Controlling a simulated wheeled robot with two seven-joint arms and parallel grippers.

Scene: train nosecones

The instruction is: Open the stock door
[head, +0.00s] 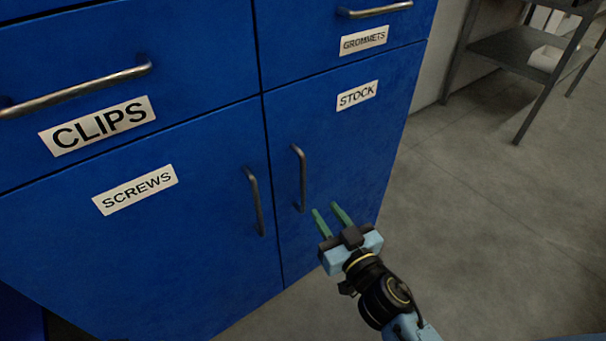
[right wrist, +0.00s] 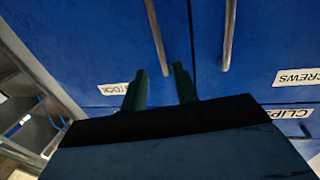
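The stock door (head: 345,150) is a blue cabinet door with a white STOCK label (head: 357,95) and a vertical metal handle (head: 300,178) near its left edge. It looks closed, level with the door beside it. My right gripper (head: 326,213) is open and empty, its two green fingers apart, just right of the handle's lower end. In the right wrist view the handle (right wrist: 157,35) shows beyond the gap between the fingers (right wrist: 158,80). It is not between them as far as I can tell. My left gripper is not in view.
The SCREWS door (head: 130,250) with its own vertical handle (head: 255,200) is just left. Above are the CLIPS drawer (head: 180,50) and the GROMMETS drawer (head: 310,35) with bar handles. A grey metal shelf (head: 510,48) stands at the back right. The floor (head: 480,230) right of the cabinet is clear.

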